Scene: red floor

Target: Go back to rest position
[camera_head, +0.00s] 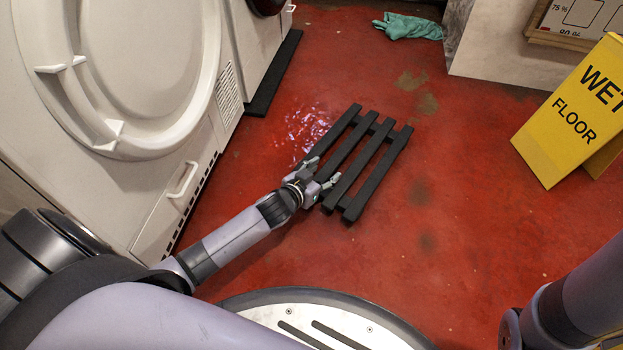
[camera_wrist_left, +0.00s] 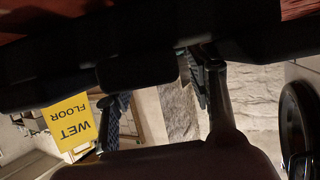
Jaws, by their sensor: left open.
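My left gripper (camera_head: 323,174) reaches out low over the red floor in the head view. Its fingers are spread at the near left end of a black slatted rack (camera_head: 343,179). One slat seems to lie between the fingers; I cannot tell whether they touch it. In the left wrist view the two fingers of the left gripper (camera_wrist_left: 160,92) stand apart, with dark slats of the rack (camera_wrist_left: 60,55) across the top. My right gripper is out of view; only part of my right arm shows at the lower right.
White machines (camera_head: 130,75) stand along the left. A yellow wet floor sign (camera_head: 575,115) stands at the right; it also shows in the left wrist view (camera_wrist_left: 70,122). A green cloth (camera_head: 408,27) lies at the back. Red floor (camera_head: 450,190) is clear between rack and sign.

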